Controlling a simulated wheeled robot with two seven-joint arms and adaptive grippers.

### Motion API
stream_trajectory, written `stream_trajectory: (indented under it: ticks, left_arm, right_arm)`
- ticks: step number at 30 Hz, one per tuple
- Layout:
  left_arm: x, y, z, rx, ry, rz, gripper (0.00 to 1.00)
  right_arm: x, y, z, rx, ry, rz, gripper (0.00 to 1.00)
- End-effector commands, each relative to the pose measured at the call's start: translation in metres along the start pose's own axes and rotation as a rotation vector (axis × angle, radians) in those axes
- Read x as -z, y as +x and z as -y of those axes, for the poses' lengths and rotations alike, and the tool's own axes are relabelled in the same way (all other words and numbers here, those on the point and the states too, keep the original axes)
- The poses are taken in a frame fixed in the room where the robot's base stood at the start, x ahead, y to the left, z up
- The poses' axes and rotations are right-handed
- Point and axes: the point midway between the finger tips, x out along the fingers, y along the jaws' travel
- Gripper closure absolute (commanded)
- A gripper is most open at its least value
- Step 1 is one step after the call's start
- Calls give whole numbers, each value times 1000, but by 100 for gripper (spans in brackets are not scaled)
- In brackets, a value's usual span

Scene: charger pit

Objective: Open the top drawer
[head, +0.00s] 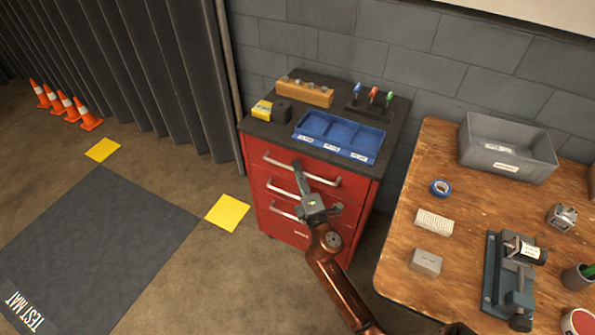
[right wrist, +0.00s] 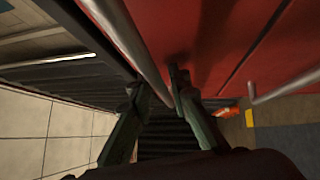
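The red cabinet's top drawer (head: 345,196) looks shut, its front flush with the drawers below. Its silver bar handle (head: 326,181) runs across the front. In the right wrist view the handle (right wrist: 131,45) passes between the two fingertips (right wrist: 155,82). The fingers stand apart, with a small gap on the left side of the bar; the right finger is very close to it, and contact cannot be told. My left gripper is not in view.
Lower drawer handles (head: 283,211) sit beneath my right gripper. A blue tray (head: 340,134), a wooden block (head: 304,93) and a screwdriver rack (head: 366,108) stand on the cabinet. A wooden workbench (head: 400,245) is close on the right.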

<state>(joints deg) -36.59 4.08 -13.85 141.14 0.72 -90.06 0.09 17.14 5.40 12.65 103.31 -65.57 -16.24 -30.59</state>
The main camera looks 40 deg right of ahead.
Motion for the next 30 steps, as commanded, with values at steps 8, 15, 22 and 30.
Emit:
stream_trajectory:
  ticks: [8, 15, 22, 30]
  left_arm:
    - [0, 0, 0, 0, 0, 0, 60]
    - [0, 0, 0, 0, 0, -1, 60]
    - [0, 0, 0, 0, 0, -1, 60]
    - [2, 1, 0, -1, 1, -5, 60]
  right_arm:
    - [0, 0, 0, 0, 0, 0, 100]
    - [0, 0, 0, 0, 0, 0, 100]
    - [0, 0, 1, 1, 0, 0, 100]
    - [-1, -1, 2, 4, -1, 13, 100]
